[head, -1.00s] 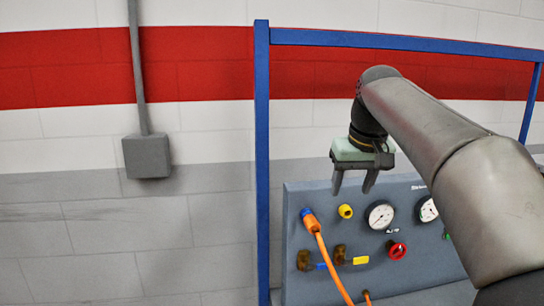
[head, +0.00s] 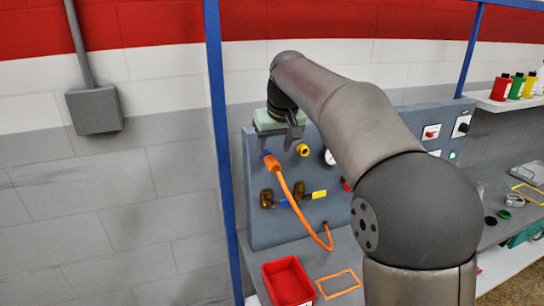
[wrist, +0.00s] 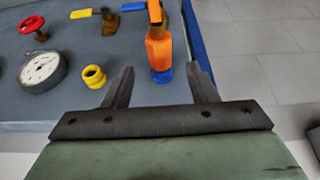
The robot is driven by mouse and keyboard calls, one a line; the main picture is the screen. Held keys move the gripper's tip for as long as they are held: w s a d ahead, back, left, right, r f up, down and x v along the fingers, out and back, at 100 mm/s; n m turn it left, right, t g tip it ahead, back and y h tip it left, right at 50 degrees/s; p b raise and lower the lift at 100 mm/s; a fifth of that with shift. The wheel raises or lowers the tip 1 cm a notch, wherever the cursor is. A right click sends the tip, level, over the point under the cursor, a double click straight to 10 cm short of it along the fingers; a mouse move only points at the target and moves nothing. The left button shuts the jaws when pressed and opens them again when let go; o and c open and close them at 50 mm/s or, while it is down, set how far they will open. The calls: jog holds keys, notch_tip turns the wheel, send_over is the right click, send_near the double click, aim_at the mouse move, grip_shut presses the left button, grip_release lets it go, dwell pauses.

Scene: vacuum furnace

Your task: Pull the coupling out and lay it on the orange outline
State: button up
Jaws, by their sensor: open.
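The orange coupling (head: 272,164) with a blue collar sits on the upper left of the grey panel, and an orange hose (head: 308,222) hangs from it. In the wrist view the coupling (wrist: 158,52) shows between the two finger directions, its blue end nearest me. My gripper (head: 277,147) is open and empty at the coupling's top end. In the wrist view my gripper (wrist: 160,69) has one finger on each side of it; whether they touch it I cannot tell. The orange outline (head: 333,275) lies bare on the bench below.
A yellow fitting (head: 303,150) is close right of the coupling; it also shows in the wrist view (wrist: 93,77). Brass valves with blue and yellow handles (head: 319,194) sit below. A red bin (head: 288,282) stands left of the outline. A blue frame post (head: 219,130) rises at left.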

aim_at(273, 159)
jog(key=shift+x, duration=2.45)
jog(key=c, duration=1.1)
jog(key=shift+o, duration=0.5)
jog(key=shift+c, duration=0.4)
jog(key=shift+s+d, duration=0.15)
jog(key=shift+s+d+b, duration=0.3)
jog(key=shift+s+b, duration=0.2)
jog(key=shift+s, duration=0.2)
jog(key=shift+s+d+b, duration=0.25)
jog(key=shift+s+b, duration=0.2)
jog(key=shift+s, duration=0.25)
jog(key=shift+s+d+b, duration=0.3)
jog(key=shift+s+b, duration=0.2)
jog(key=shift+s, duration=0.25)
